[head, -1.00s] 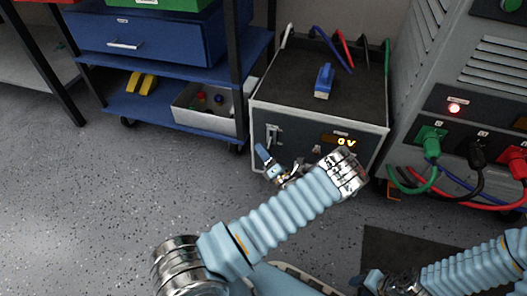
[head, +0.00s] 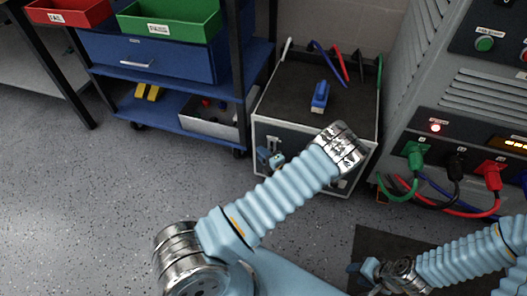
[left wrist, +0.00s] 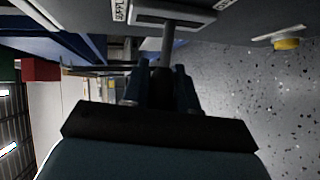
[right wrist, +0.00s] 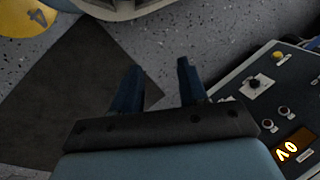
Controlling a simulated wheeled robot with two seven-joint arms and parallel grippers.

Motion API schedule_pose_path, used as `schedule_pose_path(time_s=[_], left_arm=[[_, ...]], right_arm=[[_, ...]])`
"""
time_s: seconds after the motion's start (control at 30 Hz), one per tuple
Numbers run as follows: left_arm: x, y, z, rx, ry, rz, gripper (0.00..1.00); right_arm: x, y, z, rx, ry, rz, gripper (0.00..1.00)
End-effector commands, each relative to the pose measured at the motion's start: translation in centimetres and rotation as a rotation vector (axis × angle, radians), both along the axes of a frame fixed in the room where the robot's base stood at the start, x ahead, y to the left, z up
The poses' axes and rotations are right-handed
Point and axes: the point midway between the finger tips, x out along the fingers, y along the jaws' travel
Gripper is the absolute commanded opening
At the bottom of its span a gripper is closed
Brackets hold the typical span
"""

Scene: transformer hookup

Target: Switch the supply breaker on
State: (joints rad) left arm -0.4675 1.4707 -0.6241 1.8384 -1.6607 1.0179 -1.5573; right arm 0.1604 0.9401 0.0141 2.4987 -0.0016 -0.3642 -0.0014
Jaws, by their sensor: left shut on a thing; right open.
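The supply breaker shows in the left wrist view as a grey lever (left wrist: 169,42) on a pale switch plate (left wrist: 180,17), beside a partly cut-off label. My left gripper (left wrist: 160,78) is shut on this lever.
The grey cabinet (head: 470,95) at right has green, black and red plugs with hanging cables. A blue cart (head: 170,95) stands left. The right wrist view shows a 0V display (right wrist: 288,150). Floor at left is clear.

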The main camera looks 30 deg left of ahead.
Motion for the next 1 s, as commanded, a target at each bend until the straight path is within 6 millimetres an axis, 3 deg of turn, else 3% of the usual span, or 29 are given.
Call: schedule_pose_path(time_s=[0.1,0.4,1.0], left_arm=[[0.1,0.0,1.2,-0.029,0.098,0.002,0.0],[0.6,0.1,2.1,-0.078,0.306,0.001,0.0],[1.0,0.1,2.4,-0.107,0.44,-0.001,0.0]], right_arm=[[-0.2,0.5,1.9,0.008,0.003,0.008,0.43],[-0.4,1.0,3.9,0.015,0.006,0.018,0.43],[-0.3,1.0,4.9,0.016,0.006,0.019,0.43]])
